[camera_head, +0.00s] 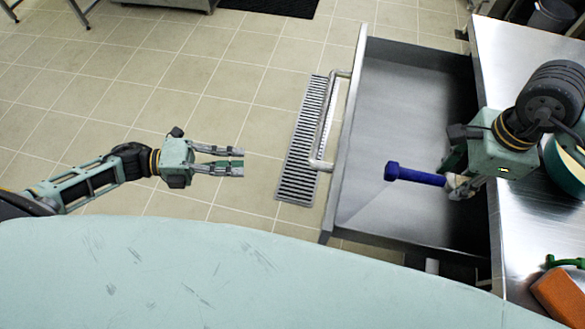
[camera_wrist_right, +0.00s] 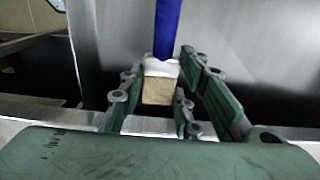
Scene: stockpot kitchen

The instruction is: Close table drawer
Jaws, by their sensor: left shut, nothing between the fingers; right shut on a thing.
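The table drawer (camera_head: 400,135) is pulled out from the steel table (camera_head: 525,60) and its inside looks empty in the head view. Its bar handle (camera_head: 327,120) is on the left front face. My left gripper (camera_head: 240,162) is shut and empty, left of the handle and apart from it. My right gripper (camera_head: 458,185) is above the drawer's right part, shut on a tool with a blue handle (camera_head: 415,175). In the right wrist view the tool's blue handle (camera_wrist_right: 167,30) rises from a pale block-like end (camera_wrist_right: 158,88) between the fingers (camera_wrist_right: 155,95).
A bowl (camera_head: 568,165) stands on the table at the right edge. An orange-brown block-like thing with a green handle (camera_head: 560,295) lies at the lower right. A floor grate (camera_head: 300,150) is under the handle.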

